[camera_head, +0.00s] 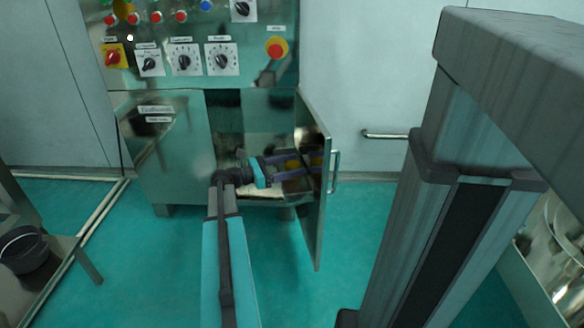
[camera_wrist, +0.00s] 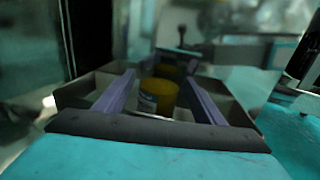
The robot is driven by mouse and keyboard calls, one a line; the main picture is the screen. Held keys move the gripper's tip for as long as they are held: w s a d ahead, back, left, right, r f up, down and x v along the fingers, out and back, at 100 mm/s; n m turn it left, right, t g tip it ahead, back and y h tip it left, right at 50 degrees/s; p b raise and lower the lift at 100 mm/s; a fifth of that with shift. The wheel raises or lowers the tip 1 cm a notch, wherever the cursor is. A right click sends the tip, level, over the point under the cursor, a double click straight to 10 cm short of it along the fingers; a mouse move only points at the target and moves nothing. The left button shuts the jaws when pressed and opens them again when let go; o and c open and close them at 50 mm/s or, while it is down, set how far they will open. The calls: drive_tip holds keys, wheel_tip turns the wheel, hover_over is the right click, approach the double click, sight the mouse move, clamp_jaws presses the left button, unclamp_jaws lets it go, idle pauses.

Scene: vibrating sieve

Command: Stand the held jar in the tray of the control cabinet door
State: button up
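The jar (camera_wrist: 158,97), yellow with a pale label, stands about upright between the two purple fingers of my gripper (camera_wrist: 160,92) in the wrist view. A gap shows on both sides of it, so my gripper looks open around the jar. Thin metal walls of the tray (camera_wrist: 76,94) surround the fingers and jar; the jar's base is hidden behind the gripper body. In the head view my gripper (camera_head: 293,166) reaches to the inner side of the open control cabinet door (camera_head: 313,205), where the tray is hard to make out.
The cabinet (camera_head: 165,160) has a panel of knobs and buttons above and a dark opening beside the door. A door handle (camera_head: 335,172) is on the outer side. A dark bucket (camera_head: 28,255) stands at left. The green floor in front is clear.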

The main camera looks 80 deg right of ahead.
drive_tip(key=shift+r, duration=0.1)
idle(0.3)
drive_tip(key=shift+w+a+r, duration=0.1)
drive_tip(key=shift+w+a, duration=0.1)
drive_tip(key=shift+w, duration=0.1)
drive_tip(key=p+v, duration=0.4)
drive_tip(key=v, duration=0.7)
drive_tip(key=shift+w, duration=0.15)
